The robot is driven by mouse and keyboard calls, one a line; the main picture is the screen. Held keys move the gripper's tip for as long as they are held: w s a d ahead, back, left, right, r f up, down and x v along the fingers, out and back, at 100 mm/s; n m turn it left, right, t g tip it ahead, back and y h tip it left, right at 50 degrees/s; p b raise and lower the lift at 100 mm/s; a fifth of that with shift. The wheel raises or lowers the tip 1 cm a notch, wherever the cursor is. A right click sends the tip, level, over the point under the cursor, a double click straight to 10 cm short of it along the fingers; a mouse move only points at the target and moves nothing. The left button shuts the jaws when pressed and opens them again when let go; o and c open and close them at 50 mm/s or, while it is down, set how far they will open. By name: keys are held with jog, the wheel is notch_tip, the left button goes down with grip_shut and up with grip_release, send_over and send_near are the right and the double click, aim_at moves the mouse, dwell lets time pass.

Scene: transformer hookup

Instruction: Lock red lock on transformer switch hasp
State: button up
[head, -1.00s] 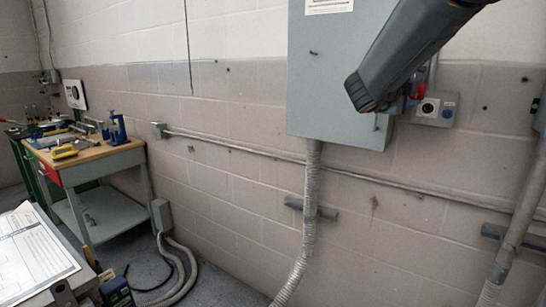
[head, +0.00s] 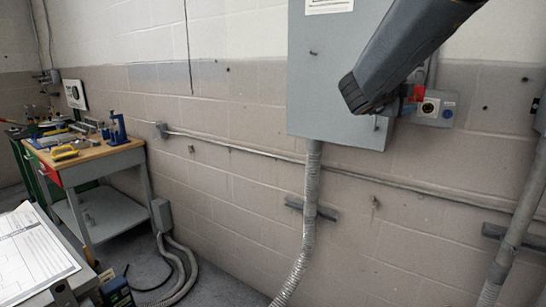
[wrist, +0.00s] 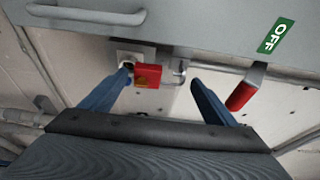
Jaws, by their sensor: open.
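My gripper (wrist: 157,88) is open, with its two blue fingers spread below the grey box. A red lock (wrist: 147,75) with a yellowish mark shows between the fingers, close to the left fingertip. A bent metal piece (wrist: 180,70) is just right of it; I cannot tell whether it is the lock's shackle or the hasp. The grey transformer box (wrist: 200,25) fills the top of the wrist view. A red-gripped switch lever (wrist: 241,95) hangs at right, beneath the green OFF label (wrist: 275,36). In the head view, red (head: 418,92) shows beside my arm, which hides most of that area.
A small outlet box (head: 435,108) is on the wall right of the transformer box (head: 335,80). Conduit (head: 310,200) runs down from the box. A workbench (head: 85,155) with tools stands at left, and papers (head: 35,250) lie at the lower left.

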jog(key=b+v, duration=0.2)
jog(key=v, duration=1.1)
jog(key=w+a+f+n+t+y, duration=0.3)
jog(key=w+a+f+n+y, duration=0.3)
jog(key=f+n+y, duration=0.35)
jog(key=s+a+f+n+g+y, duration=0.25)
jog(key=f+n, duration=0.25)
jog(key=f, duration=0.3)
jog(key=s+a+f+n+g+y, duration=0.1)
jog(key=s+a+f+n, duration=0.2)
jog(key=f+n, duration=0.3)
jog(key=s+d+f+n+g, duration=0.1)
jog(key=s+f+n+g, duration=0.3)
jog(key=s+f, duration=0.4)
jog(key=s+d+f+n+g+y, duration=0.1)
jog(key=s+f+n+g, duration=0.3)
jog(key=s+f, duration=0.5)
jog(key=s+d+g, duration=0.1)
jog(key=s+g, duration=0.1)
jog(key=s, duration=0.5)
jog(key=shift+d+f, duration=0.3)
jog(key=shift+d, duration=0.05)
